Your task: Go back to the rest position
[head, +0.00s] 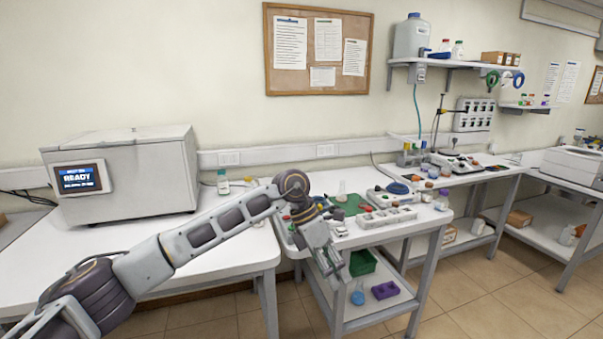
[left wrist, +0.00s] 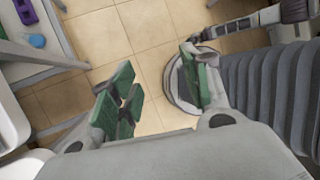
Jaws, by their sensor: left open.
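My left arm reaches in from the left in the head view, across the front of the white tables. My left gripper (head: 330,262) hangs down at the front edge of the middle table (head: 390,232). In the left wrist view my left gripper (left wrist: 163,95) shows its green-padded fingers spread apart. Nothing is between them, and tiled floor lies beyond. My right gripper is in neither view.
A grey machine (head: 125,175) with a READY screen stands on the left table (head: 215,254). The middle table holds a green mat (head: 350,205) and small lab items. Its lower shelf holds a green bin (head: 363,262) and a purple block (head: 385,290). Floor is open at right.

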